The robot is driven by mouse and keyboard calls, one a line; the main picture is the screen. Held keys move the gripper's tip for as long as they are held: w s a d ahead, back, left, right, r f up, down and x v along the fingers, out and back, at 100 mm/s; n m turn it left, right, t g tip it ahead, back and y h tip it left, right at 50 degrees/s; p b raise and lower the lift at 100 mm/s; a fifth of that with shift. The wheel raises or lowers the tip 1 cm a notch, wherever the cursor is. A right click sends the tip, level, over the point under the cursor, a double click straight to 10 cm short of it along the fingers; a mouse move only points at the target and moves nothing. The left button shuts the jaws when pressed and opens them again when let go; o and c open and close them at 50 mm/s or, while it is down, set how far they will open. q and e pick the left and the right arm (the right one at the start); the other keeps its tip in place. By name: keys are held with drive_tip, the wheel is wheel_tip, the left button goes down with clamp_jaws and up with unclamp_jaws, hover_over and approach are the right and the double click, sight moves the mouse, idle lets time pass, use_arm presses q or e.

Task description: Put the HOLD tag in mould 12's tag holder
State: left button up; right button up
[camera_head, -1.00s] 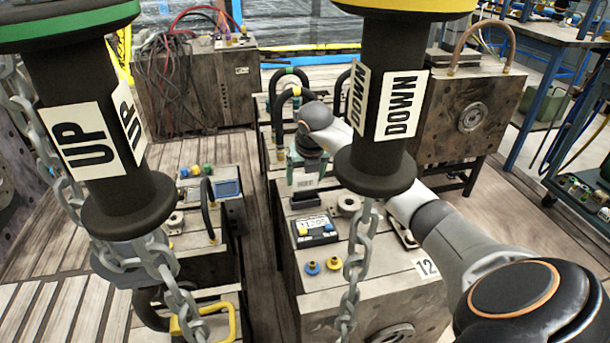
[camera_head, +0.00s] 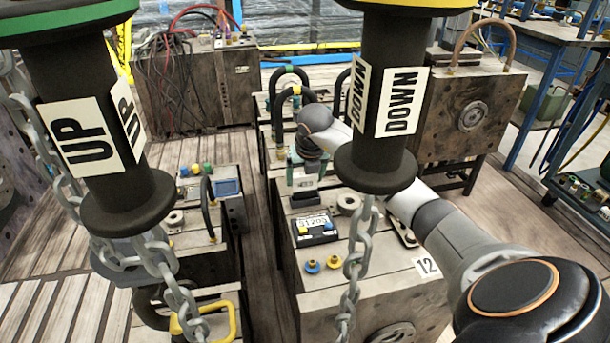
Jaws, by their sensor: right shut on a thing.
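Mould 12 (camera_head: 385,290) is the grey block in the middle, with a "12" label at its top front corner. My right gripper (camera_head: 305,172) is above its far part, pointing down, partly behind the hanging DOWN handle. It is shut on a small pale tag (camera_head: 303,182), whose lettering is too small to read. The tag is upright, right at the dark slotted tag holder (camera_head: 304,198) on the mould's top. I cannot tell how far its lower edge sits in the slot. My left gripper is not in view.
The black UP handle (camera_head: 110,140) and DOWN handle (camera_head: 385,110) hang on chains in front. A counter box (camera_head: 315,228) and blue and yellow fittings sit on mould 12. Another mould (camera_head: 180,245) stands to the left, with a floor gap between. Hoses loop behind.

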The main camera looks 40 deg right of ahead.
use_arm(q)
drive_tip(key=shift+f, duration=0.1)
use_arm(e)
drive_tip(key=shift+f, duration=0.2)
idle(0.4)
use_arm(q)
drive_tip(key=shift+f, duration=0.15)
use_arm(e)
drive_tip(key=shift+f, duration=0.4)
use_arm(q)
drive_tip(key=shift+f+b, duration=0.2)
drive_tip(key=shift+b, duration=0.25)
use_arm(e)
drive_tip(key=shift+f, duration=0.55)
drive_tip(key=o, duration=1.2)
drive_tip(key=shift+c, duration=0.2)
drive_tip(key=shift+r, duration=0.3)
use_arm(q)
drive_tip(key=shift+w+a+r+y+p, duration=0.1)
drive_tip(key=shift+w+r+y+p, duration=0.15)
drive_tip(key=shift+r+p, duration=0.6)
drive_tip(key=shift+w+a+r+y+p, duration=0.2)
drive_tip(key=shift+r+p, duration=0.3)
drive_tip(key=shift+p, duration=0.55)
use_arm(e)
drive_tip(key=v, duration=1.2)
